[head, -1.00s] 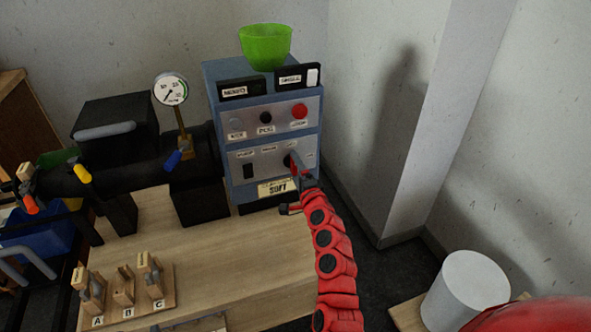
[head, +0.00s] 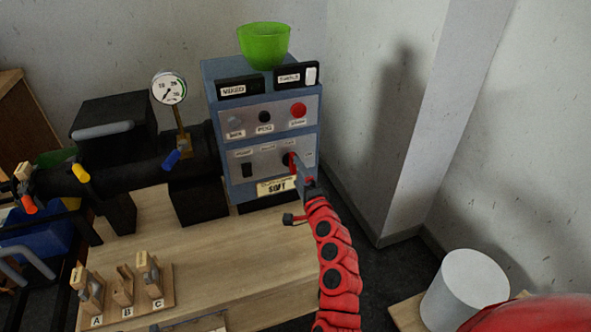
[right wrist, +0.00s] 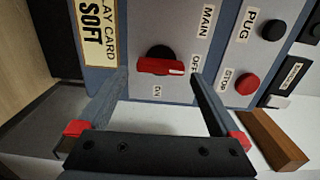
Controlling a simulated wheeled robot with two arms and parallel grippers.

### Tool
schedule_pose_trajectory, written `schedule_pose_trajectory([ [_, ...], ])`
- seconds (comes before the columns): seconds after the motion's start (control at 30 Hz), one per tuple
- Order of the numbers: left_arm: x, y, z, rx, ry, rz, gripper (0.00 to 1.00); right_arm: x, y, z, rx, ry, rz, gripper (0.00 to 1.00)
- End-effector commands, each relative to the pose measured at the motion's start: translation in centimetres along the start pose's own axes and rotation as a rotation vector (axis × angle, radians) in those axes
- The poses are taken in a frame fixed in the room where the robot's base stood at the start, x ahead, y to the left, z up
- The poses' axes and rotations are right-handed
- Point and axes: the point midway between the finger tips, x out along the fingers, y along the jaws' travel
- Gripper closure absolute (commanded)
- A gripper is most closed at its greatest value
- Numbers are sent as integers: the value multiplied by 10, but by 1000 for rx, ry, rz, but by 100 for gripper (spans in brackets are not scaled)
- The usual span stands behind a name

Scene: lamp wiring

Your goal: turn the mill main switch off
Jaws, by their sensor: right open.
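The mill main switch is a black round knob with a red handle (right wrist: 158,67) on the grey lower panel of the blue control box (head: 228,185). It also shows in the head view as a dark knob (head: 287,159), partly covered by my gripper. My left gripper is not in view.
A red STOP button (right wrist: 247,83) and a black PUG button (right wrist: 273,29) sit on the panel above. A green bowl (head: 264,45) tops the box. The black mill barrel (head: 120,168) and gauge (head: 170,88) stand left.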

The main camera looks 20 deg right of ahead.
Motion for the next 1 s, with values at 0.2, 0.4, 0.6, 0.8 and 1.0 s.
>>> schedule_pose_trajectory([
  [0.2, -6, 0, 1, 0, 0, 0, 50, -47, 2, -1, 1, 5, -1, 0],
  [0.4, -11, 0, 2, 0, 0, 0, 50, -90, 3, -1, 0, 5, 1, 0],
  [0.6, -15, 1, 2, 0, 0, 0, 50, -122, 2, -1, 0, 3, 1, 0],
  [0.8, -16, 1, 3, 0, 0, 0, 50, -135, 1, 0, -2, 1, 1, 0],
  [1.0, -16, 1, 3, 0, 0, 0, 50, -136, 0, 0, -2, 1, 1, 0],
])
